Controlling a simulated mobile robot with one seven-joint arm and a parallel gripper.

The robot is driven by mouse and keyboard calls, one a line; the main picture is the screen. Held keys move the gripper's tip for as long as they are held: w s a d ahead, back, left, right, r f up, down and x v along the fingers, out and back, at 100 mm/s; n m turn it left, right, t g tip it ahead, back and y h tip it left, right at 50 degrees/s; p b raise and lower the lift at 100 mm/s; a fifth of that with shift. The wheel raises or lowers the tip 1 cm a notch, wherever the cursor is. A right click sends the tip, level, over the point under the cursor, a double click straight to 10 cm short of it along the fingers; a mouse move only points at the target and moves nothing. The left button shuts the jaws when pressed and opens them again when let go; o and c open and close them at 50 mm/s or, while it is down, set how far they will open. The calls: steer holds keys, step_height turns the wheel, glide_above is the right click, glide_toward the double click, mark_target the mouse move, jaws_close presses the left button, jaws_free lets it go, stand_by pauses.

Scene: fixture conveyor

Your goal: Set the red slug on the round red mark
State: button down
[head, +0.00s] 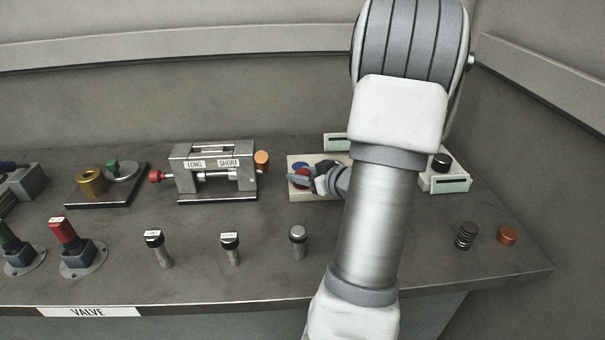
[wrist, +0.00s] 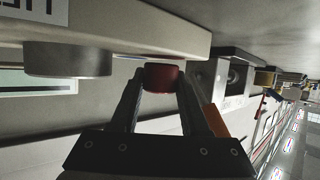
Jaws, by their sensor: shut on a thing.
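The red slug (wrist: 163,77) is between the fingertips of my gripper (wrist: 158,82) in the wrist view, and my gripper is shut on it. The slug is right at the face of the pale plate; whether it touches is unclear. In the head view my gripper (head: 306,182) is low over the left part of the pale plate (head: 297,193). Red (head: 301,171) shows beside the fingers there, but I cannot separate slug from round red mark. A blue mark (head: 326,165) lies just right of it. The red mark is not clearly seen in the wrist view.
A grey cylinder (wrist: 68,58) stands on the plate, clear of the fingers. My arm hides the plate's right part in the head view. A LONG/SHORT fixture (head: 213,172) stands left. A black slug (head: 441,162) is right, a copper slug (head: 507,235) near the right edge.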

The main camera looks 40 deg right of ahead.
steer(key=shift+f, duration=0.35)
steer(key=shift+c, duration=1.6)
jaws_free()
steer(key=shift+s, duration=0.1)
